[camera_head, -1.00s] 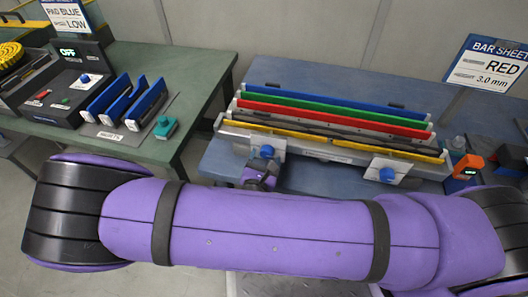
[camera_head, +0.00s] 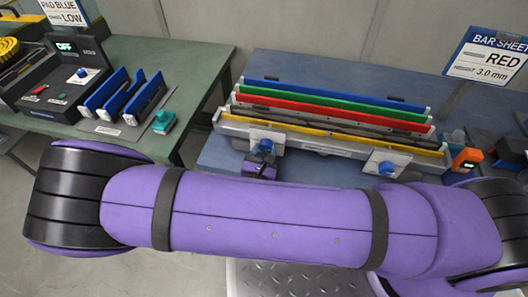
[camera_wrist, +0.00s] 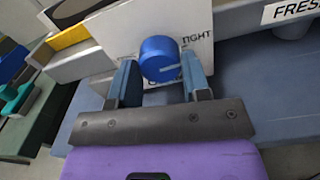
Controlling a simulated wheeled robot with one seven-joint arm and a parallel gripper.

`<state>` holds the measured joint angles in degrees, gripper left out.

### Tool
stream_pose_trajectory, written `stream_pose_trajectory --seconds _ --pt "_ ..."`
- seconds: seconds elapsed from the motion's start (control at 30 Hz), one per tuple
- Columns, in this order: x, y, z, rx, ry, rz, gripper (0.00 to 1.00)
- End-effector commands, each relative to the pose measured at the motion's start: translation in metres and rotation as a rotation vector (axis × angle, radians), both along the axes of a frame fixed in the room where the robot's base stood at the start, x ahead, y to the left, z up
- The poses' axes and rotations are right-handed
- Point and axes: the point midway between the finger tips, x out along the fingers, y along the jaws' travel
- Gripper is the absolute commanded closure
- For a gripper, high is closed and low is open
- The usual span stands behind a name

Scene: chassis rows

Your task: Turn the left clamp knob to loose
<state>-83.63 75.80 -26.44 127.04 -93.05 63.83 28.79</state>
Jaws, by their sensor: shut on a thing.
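The left clamp knob (camera_head: 264,146) is a blue round knob on a white plate at the left front of the bar fixture. In the wrist view the knob (camera_wrist: 160,57) sits between my gripper's two fingers (camera_wrist: 160,80), which are shut on it. A pale line on the knob's face points to the right, a little below the word TIGHT at the plate's upper right. In the head view my gripper (camera_head: 260,164) reaches the knob from the front, partly hidden by my arm.
A second blue knob (camera_head: 386,168) is on a plate at the fixture's right. Blue, green, red and yellow bars (camera_head: 340,113) lie in rows behind. An orange device (camera_head: 466,160) stands at right. A green table (camera_head: 170,60) with a pad rack is at left.

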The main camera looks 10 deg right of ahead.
Motion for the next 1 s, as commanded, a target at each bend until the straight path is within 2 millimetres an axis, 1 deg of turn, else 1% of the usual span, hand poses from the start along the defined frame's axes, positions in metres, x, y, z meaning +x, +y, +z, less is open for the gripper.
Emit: stream_pose_trajectory --seconds 0.27,1.0 --pt "0.0000 -0.0001 0.0001 -0.196 0.073 -0.001 0.80" --pt "-0.0007 -0.0006 0.0001 -0.857 0.313 0.001 0.80"
